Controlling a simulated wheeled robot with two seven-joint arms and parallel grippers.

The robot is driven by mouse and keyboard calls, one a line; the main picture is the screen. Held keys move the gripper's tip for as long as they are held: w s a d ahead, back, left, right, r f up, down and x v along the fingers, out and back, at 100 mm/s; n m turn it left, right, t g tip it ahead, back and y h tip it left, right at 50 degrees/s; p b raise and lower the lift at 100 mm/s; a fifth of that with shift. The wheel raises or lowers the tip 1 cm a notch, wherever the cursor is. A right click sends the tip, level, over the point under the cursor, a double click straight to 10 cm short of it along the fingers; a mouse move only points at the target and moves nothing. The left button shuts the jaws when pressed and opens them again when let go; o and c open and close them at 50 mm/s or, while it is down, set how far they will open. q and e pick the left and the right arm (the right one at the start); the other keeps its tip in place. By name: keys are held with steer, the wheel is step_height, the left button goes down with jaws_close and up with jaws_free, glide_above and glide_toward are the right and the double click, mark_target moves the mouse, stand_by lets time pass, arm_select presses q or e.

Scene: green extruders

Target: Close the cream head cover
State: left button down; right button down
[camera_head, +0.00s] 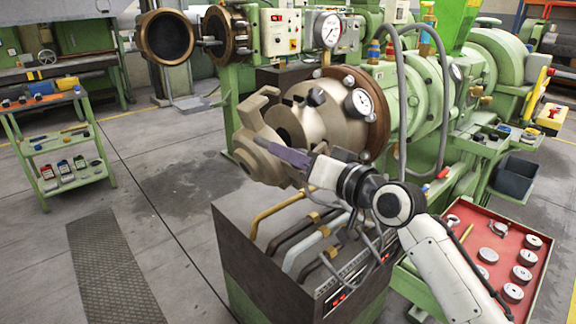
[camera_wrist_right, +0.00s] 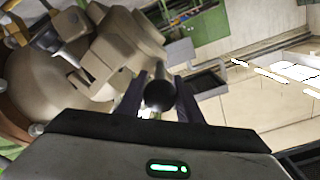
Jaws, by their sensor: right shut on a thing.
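The cream head cover (camera_head: 250,165) is a thick, rounded, beige metal piece at the front of the cream extruder head (camera_head: 338,128). It sits close against the head in the head view; whether it is seated flush cannot be told. My right gripper (camera_head: 278,150) reaches in from the lower right. Its dark fingers overlap the cover's front. In the right wrist view, the gripper (camera_wrist_right: 160,98) is shut on a dark round-ended handle (camera_wrist_right: 159,92), and the cream cover (camera_wrist_right: 122,50) lies just beyond, to the left. My left gripper is not in view.
A dark cabinet with bent pipes (camera_head: 284,222) stands below the head. A red tray (camera_head: 538,268) with round metal parts lies at the right. Another extruder's round opening (camera_head: 166,38) is at the back. A green tool cart (camera_head: 72,148) stands left; the floor between is clear.

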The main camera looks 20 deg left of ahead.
steer(key=w+d+r+m, duration=0.3)
steer(key=w+m, duration=0.1)
steer(key=w, duration=0.1)
steer(key=shift+w, duration=0.3)
steer(key=shift+w+d+r+b, duration=0.1)
steer(key=shift+d+r+b, duration=0.1)
steer(key=shift+b, duration=0.1)
stand_by(0.4)
steer(key=c, duration=1.3)
jaws_free()
steer(key=shift+f, duration=0.1)
steer(key=shift+c, duration=0.2)
steer(key=shift+f, duration=0.1)
